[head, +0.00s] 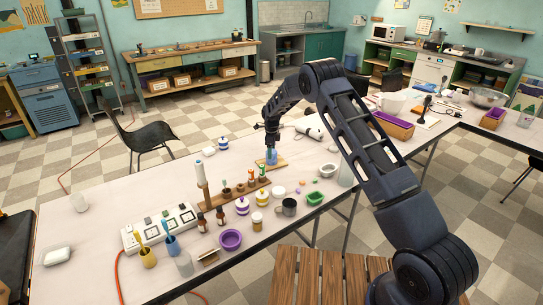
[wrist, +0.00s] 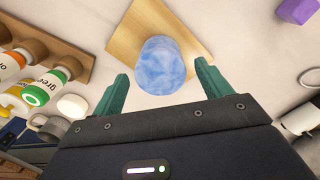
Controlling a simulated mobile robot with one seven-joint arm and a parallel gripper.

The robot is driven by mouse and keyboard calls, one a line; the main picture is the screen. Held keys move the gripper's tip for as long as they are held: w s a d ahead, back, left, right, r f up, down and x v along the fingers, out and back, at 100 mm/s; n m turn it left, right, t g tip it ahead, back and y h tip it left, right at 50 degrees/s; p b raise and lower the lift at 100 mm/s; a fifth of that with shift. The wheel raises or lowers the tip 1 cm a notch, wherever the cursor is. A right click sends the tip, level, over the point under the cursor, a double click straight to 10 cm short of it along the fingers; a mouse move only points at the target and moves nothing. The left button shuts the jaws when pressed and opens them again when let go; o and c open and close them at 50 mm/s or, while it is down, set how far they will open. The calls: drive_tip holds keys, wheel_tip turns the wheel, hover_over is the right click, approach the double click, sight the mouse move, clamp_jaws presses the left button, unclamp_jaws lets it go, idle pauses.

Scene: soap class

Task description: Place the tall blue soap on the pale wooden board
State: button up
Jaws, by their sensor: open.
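The tall blue soap (head: 271,157), a marbled blue block, stands upright on the pale wooden board (head: 282,164) near the middle of the long table. My gripper (head: 271,145) is right above it, pointing down. In the wrist view, the soap (wrist: 162,65) shows between and slightly beyond the green fingers of my gripper (wrist: 162,70), with a gap on both sides. The fingers are open and hold nothing. The board (wrist: 122,38) lies under the soap; the soap's lower end is hidden beneath its top.
A wooden rack (head: 213,200) with small bottles stands just left of the board. A purple block (wrist: 297,10) shows at upper right in the wrist view. Table behind the board is mostly clear.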

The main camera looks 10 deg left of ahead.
wheel_tip(320, 180, up, 9)
drive_tip(key=s+d+r+n, duration=0.3)
drive_tip(key=d+r+n, duration=0.1)
drive_tip(key=d+r, duration=1.2)
drive_tip(key=s+d+r+n+t+y, duration=0.15)
drive_tip(key=s+d+r+n, duration=0.25)
drive_tip(key=s+d+r, duration=1)
drive_tip(key=s+d+r+n+t, duration=0.1)
drive_tip(key=s+d+r+n, duration=0.15)
drive_tip(key=s+d, duration=0.45)
drive_tip(key=s+d+r+n+t, duration=0.1)
drive_tip(key=s+d+r+n, duration=0.15)
drive_tip(key=s+d, duration=0.45)
drive_tip(key=s+d+f+n, duration=0.2)
drive_tip(key=s, duration=0.7)
drive_tip(key=s+d+f+n+t+h, duration=0.1)
drive_tip(key=s+d+f+n, duration=0.1)
drive_tip(key=s, duration=0.8)
drive_tip(key=shift+s+d+f+n, duration=0.15)
drive_tip(key=shift+s+f+n, duration=0.1)
drive_tip(key=shift+f+n, duration=0.3)
drive_tip(key=shift+h, duration=0.25)
